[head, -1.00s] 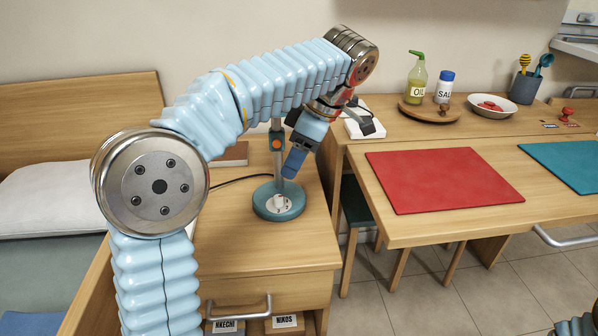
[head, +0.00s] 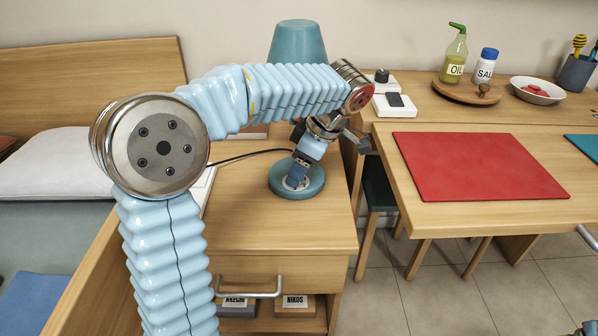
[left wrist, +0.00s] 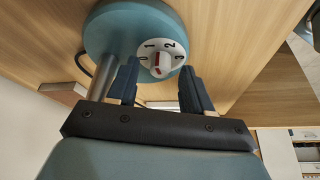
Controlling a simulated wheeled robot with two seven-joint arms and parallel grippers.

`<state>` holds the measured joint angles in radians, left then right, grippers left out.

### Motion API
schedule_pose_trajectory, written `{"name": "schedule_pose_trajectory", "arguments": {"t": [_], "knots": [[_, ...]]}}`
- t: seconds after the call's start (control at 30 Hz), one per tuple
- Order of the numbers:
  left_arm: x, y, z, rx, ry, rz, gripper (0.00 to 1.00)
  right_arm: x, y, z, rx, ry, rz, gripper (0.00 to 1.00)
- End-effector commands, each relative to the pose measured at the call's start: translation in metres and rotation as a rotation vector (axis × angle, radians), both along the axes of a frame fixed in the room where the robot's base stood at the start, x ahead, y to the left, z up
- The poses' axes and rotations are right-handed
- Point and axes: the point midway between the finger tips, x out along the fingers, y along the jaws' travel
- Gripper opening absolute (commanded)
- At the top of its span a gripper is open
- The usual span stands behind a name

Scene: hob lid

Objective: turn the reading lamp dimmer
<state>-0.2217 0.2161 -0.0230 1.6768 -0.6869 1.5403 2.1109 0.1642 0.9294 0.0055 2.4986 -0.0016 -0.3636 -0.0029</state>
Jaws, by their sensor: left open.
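The reading lamp has a teal shade (head: 298,42) and a round teal base (head: 283,190) on the bedside cabinet. Its dimmer (left wrist: 151,61) is a white dial on the base, with 1, 2, 3 and a red marker in the left wrist view; the exact setting is hard to read. My left gripper (head: 297,178) points down at the dial, open. In the left wrist view my left gripper (left wrist: 160,68) has one finger on each side of the dial, with gaps visible. In the head view the fingers partly hide the dial.
The cabinet top (head: 245,225) is clear in front of the lamp. A cable (head: 245,156) runs left from the base. A desk with a red mat (head: 480,165) stands at right, with a white switch box (head: 394,105) behind. A bed pillow (head: 55,165) is at left.

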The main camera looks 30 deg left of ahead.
Motion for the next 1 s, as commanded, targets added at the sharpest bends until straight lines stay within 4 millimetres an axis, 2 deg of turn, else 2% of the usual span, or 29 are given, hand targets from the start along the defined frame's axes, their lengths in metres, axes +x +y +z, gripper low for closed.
{"name": "schedule_pose_trajectory", "arguments": {"t": [0.1,0.37,0.7,1.0], "knots": [[-0.0011,0.0028,-0.0064,0.0,0.001,0.0,0.5,0.0001,-0.0005,-0.0011,-0.001,0.0,-0.001,0.0],[-0.0009,0.0031,-0.0072,0.0,0.0,0.0,0.5,0.0001,-0.0004,-0.001,-0.001,0.0,-0.001,0.0],[-0.0009,0.0028,-0.0071,0.0,0.001,0.0,0.0,0.0001,-0.0004,-0.001,-0.001,0.001,-0.001,0.0],[-0.0011,0.0027,-0.0076,-0.001,-0.001,-0.03,0.0,0.0002,-0.0008,-0.0035,-0.001,0.0,-0.001,0.0]]}}
